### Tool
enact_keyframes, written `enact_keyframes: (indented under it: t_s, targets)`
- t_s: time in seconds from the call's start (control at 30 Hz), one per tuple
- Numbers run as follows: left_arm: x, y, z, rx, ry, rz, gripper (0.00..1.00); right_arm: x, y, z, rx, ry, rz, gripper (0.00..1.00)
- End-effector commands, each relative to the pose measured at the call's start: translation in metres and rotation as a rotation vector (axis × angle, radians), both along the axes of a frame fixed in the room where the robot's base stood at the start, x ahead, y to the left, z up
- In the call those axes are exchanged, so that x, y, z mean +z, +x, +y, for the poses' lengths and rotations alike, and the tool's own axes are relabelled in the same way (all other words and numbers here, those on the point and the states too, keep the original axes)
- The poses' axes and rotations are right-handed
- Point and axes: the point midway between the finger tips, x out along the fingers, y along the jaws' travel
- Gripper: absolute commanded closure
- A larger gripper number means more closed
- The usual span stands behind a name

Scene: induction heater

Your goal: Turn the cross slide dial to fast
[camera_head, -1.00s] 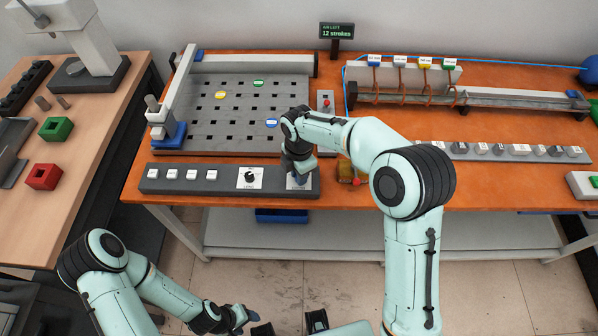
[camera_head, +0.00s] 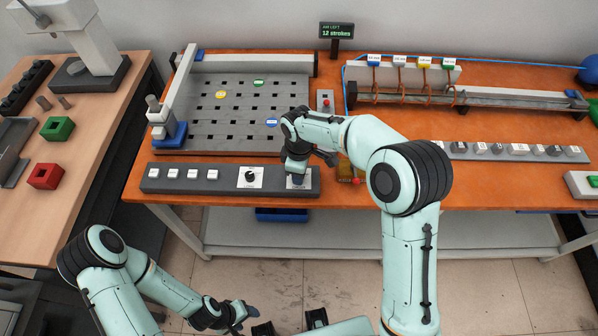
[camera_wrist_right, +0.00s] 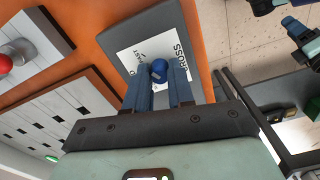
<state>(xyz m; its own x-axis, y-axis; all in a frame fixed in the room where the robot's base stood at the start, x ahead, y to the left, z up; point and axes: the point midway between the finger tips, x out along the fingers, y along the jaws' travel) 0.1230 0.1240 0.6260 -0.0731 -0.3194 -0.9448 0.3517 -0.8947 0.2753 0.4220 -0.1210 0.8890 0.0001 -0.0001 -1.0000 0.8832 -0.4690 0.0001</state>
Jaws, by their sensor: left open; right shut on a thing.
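The cross slide dial is a blue knob (camera_wrist_right: 159,69) on a white plate with "CROSS" and "FAST" printed on it, seen in the right wrist view. My right gripper (camera_wrist_right: 163,80) is shut on the knob, with a blue finger on either side. In the head view, my right gripper (camera_head: 297,175) is over the right end of the grey control strip (camera_head: 220,188) and hides most of the dial. I cannot tell the knob's exact pointing direction. My left gripper (camera_head: 238,314) is open and empty, low in front of the bench.
A second dial (camera_head: 250,177), with a black knob, is just left of the gripped one. Several white buttons sit further left on the strip. A perforated plate (camera_head: 205,125) lies behind. A yellow block with a red button (camera_head: 352,177) stands close right.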

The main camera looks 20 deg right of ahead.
Motion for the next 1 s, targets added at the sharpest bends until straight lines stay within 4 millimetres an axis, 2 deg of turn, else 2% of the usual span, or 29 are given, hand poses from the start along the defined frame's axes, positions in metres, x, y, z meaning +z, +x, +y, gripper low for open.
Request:
enact_keyframes:
  t_s: [0.67,0.7,0.77,0.8,1.0]
  targets:
    - [0.0002,0.0001,0.0,0.0,0.0,0.0,0.42,0.0,0.0,0.0001,-0.07,0.001,0.0,1.0]
    - [0.0002,0.0001,0.0,0.0,0.0,0.0,0.42,0.0001,0.0,0.0002,-0.07,0.001,0.0,0.74]
    - [0.0002,0.0001,0.0,0.0,0.0,0.0,0.42,0.0001,0.0,0.0001,-0.07,0.001,0.0,0.54]
    - [0.0002,0.0001,0.0,0.0,0.0,0.0,0.42,0.0001,0.0,0.0001,-0.07,0.001,0.0,0.51]
    - [0.0002,0.0001,0.0,0.0,0.0,0.0,0.42,0.0001,0.0,0.0001,-0.069,0.0,0.0,0.51]
